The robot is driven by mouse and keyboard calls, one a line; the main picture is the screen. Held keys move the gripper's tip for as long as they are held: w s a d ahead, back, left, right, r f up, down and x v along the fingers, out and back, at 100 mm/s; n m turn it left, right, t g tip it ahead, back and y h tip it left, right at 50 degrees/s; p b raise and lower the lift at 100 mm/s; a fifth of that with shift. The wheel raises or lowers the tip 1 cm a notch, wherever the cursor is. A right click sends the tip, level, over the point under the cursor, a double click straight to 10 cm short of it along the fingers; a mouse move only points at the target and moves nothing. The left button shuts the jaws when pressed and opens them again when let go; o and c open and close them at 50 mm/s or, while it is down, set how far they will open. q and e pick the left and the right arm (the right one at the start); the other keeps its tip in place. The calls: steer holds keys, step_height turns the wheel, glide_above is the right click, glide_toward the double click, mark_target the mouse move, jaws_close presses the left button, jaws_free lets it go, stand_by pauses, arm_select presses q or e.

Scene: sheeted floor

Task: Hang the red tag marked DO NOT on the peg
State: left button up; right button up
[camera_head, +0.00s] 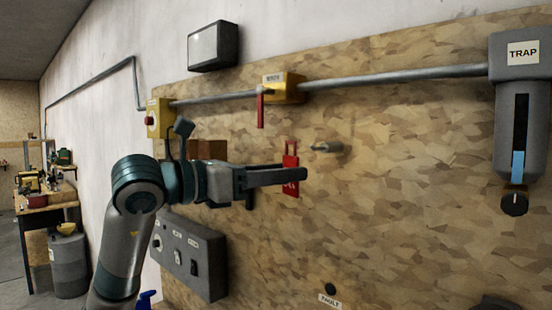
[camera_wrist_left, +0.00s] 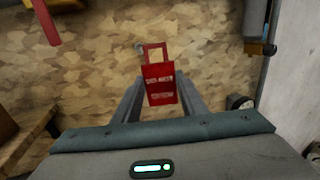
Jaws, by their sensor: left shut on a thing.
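The red tag (camera_head: 291,161) has a square loop at its top and white lettering too blurred to read surely. My left gripper (camera_head: 299,176) is shut on the tag's body and holds it upright in front of the board. The tag also shows between the fingers in the left wrist view (camera_wrist_left: 160,86), loop pointing up. In the wrist view the peg (camera_wrist_left: 139,47) shows beside the loop's upper left corner. The loop appears apart from the peg. My right gripper is not in view.
A pipe (camera_head: 400,77) runs above, with a yellow valve box (camera_head: 284,88) and a red lever (camera_head: 261,109) hanging down. A grey TRAP cylinder (camera_head: 508,130) is at right. A grey switch box (camera_head: 189,256) sits below my arm. The board around the peg is clear.

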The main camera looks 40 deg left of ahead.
mark_target(290, 166)
arm_select(q)
steer(key=shift+s+a+r, duration=0.25)
steer(key=shift+s+r, duration=0.05)
steer(key=shift+r, duration=0.25)
steer(key=shift+w, duration=0.3)
steer(key=shift+w+d+f+p, duration=0.15)
steer(key=shift+w+p, duration=0.55)
steer(key=shift+w, duration=0.85)
steer(key=shift+w+f+p, duration=0.1)
steer(key=shift+w+p, duration=0.25)
steer(key=shift+w, duration=0.65)
steer(key=shift+w+d+f, duration=0.1)
steer(key=shift+w+f, duration=0.1)
steer(key=shift+w, duration=0.5)
steer(key=shift+w+d+f, duration=0.1)
steer(key=shift+w+f, duration=0.1)
steer(key=shift+w, duration=0.5)
steer(key=shift+w+f, duration=0.2)
steer(key=shift+w, duration=0.5)
